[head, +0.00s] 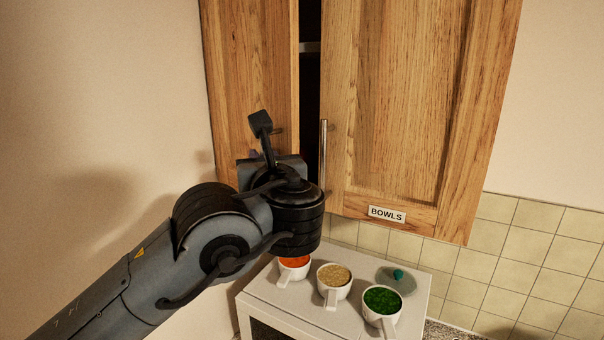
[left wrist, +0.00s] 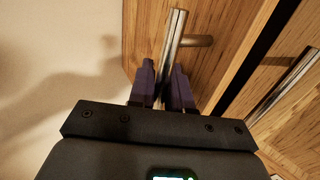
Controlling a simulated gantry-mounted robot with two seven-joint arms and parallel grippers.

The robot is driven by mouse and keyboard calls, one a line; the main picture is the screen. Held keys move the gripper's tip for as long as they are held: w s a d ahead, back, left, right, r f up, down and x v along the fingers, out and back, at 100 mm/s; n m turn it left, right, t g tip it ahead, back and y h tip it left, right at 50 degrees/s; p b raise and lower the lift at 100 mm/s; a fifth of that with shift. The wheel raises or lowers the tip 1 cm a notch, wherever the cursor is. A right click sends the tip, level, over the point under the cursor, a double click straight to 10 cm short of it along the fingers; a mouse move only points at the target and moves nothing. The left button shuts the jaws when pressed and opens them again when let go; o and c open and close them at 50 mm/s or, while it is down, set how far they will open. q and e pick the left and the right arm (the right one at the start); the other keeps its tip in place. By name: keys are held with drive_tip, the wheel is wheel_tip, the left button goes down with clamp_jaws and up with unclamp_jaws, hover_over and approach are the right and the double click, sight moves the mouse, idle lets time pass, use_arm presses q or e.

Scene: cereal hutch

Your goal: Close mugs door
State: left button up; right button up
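The left cabinet door (head: 252,70) is wooden and stands slightly ajar, with a dark gap between it and the door labelled BOWLS. Its own label is not visible, and my wrist covers its lower part in the head view. In the left wrist view, the bar handle (left wrist: 176,35) of this door runs down between the purple fingers of my left gripper (left wrist: 164,84). The fingers sit close on both sides of the handle and look shut on it. In the head view my left arm hides the fingers. My right gripper is not in view.
The BOWLS door (head: 395,110), with a vertical bar handle (head: 322,160), is just right of the gap. Below stands a white box-like surface (head: 262,291) with several filled cups, including a green-filled one (head: 381,301). A bare wall (head: 100,90) is at the left.

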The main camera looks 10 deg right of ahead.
use_arm(q)
drive_tip(key=shift+s+d+r+h, duration=0.2)
drive_tip(key=shift+s+d+r, duration=0.1)
drive_tip(key=shift+s+d, duration=0.25)
drive_tip(key=shift+s+d+r+h, duration=0.2)
drive_tip(key=shift+s+d+r, duration=0.1)
drive_tip(key=shift+s+d, duration=0.25)
drive_tip(key=s+d, duration=0.3)
drive_tip(key=s, duration=0.4)
drive_tip(key=shift+s+d+f, duration=0.15)
drive_tip(key=shift+s+f, duration=0.05)
drive_tip(key=shift+s, duration=0.15)
drive_tip(key=shift+s, duration=0.1)
